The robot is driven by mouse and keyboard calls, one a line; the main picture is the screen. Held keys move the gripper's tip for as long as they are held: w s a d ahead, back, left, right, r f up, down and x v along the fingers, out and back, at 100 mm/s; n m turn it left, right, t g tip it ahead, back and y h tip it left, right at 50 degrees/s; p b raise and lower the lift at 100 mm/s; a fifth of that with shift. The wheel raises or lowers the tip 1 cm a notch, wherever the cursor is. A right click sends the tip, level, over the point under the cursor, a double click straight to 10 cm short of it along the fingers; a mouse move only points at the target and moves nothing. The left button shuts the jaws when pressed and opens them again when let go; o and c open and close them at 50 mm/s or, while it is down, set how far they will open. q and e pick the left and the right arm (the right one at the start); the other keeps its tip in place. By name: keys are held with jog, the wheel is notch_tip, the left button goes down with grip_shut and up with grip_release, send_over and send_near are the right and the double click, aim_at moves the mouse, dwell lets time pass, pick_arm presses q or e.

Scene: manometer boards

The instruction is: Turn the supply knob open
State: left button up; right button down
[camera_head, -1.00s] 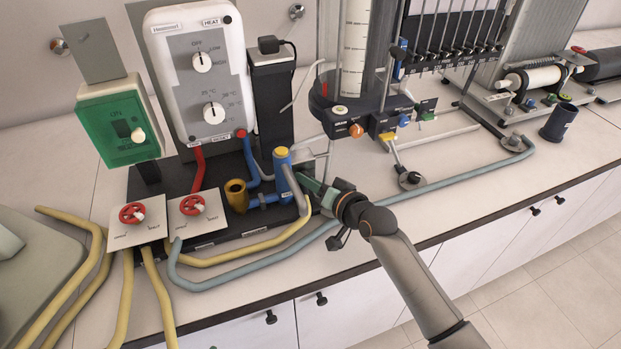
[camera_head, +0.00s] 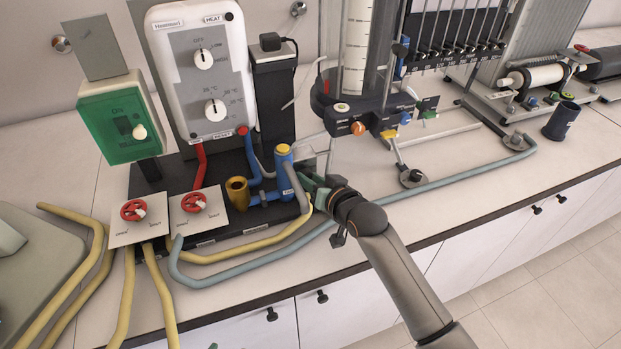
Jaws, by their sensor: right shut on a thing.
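My right gripper (camera_head: 309,184) is at the right side of the upright blue fitting (camera_head: 284,163) with a yellow cap. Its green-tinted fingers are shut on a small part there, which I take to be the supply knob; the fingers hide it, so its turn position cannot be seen. Two red knobs sit on white plates with markings at their ends, the left one (camera_head: 133,210) and the right one (camera_head: 193,202). No gripper is near either red knob. My left gripper is not in view.
A grey hose (camera_head: 250,277) and yellow hoses (camera_head: 164,290) loop around the black base. A brass cup (camera_head: 237,190) stands left of the blue fitting. A clear column on a dark stand (camera_head: 345,112) is behind the gripper. The bench front edge runs under my right arm.

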jog(key=c, duration=0.6)
grip_release()
jog(key=shift+o, duration=0.2)
jog(key=shift+a, duration=0.1)
jog(key=shift+y, duration=0.3)
